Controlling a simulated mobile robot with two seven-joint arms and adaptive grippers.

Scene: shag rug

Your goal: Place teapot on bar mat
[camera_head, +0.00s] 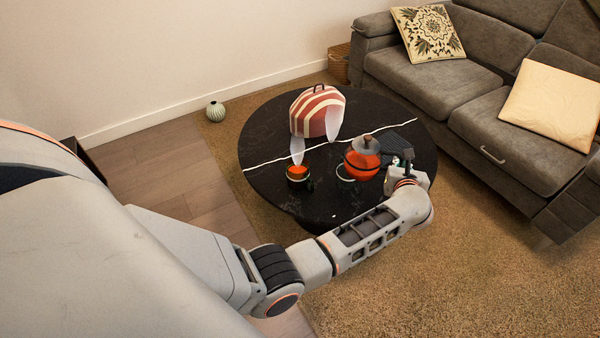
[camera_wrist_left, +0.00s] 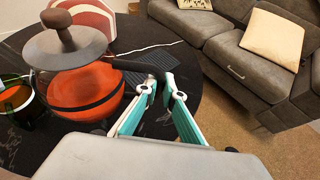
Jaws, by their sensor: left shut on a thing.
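The teapot (camera_head: 362,160) has an orange body, a grey lid and a dark knob. It looks upright near the right side of the round black table. In the left wrist view the teapot (camera_wrist_left: 85,90) is at upper left, its dark handle reaching right towards my fingers. My left gripper (camera_head: 402,164) is just right of the teapot, shut on its handle; its teal fingers (camera_wrist_left: 163,90) show in the wrist view. The bar mat (camera_head: 397,142) is a dark ridged pad behind and right of the teapot, partly hidden. I cannot tell whether the teapot touches the table.
A grey sofa (camera_head: 480,105) stands at right.

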